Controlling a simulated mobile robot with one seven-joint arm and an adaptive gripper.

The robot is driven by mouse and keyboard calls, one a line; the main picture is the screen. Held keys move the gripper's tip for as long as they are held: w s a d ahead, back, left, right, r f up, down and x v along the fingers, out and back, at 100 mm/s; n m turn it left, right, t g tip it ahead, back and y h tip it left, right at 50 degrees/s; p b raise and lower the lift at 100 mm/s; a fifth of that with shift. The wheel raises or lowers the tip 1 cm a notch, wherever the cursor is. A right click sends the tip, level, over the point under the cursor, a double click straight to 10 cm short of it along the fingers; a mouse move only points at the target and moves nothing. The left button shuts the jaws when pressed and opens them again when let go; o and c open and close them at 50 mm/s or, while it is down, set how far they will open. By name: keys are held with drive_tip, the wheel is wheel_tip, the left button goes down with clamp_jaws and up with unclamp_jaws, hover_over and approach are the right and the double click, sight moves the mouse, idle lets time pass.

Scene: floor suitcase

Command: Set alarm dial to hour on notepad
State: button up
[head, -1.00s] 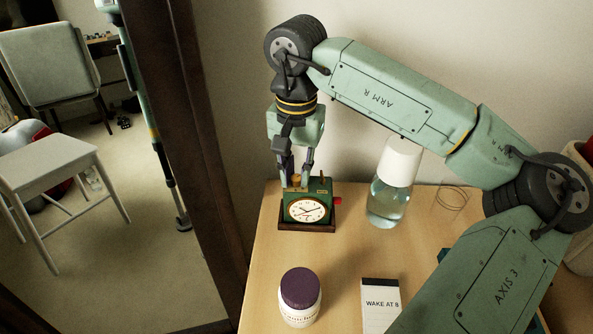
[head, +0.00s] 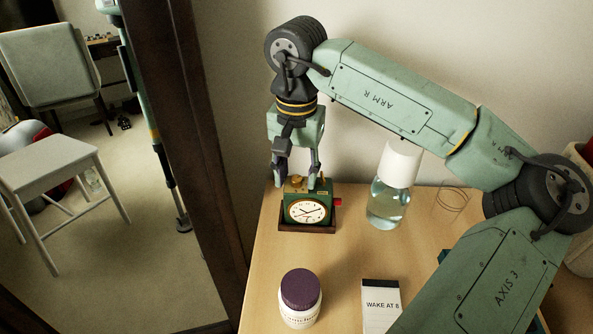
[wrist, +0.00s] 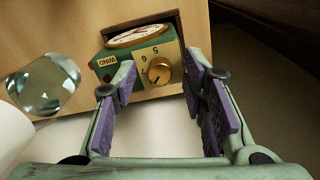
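A green alarm clock (head: 325,192) with a white face stands on a dark base near the back left of the wooden table. Its brass dial (wrist: 160,73) is on top; the numbers 5, 6 and 7 show beside it in the wrist view, and a WIND label sits nearby. I cannot read the dial's pointer surely. My gripper (head: 297,182) points down over the clock. It is open, its purple-padded fingers apart on either side of the dial, with visible gaps. The notepad (head: 380,300) at the front reads "WAKE AT", then what looks like 8.
A water bottle (head: 388,203) with a white cap stands right of the clock. A purple-lidded jar (head: 300,305) stands in front. A red part (head: 338,202) juts from the clock's right side. A dark frame (head: 208,150) borders the table's left.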

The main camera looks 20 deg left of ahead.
sight(296, 178)
wheel_tip(296, 178, up, 12)
idle(0.6)
drive_tip(key=shift+r, duration=0.15)
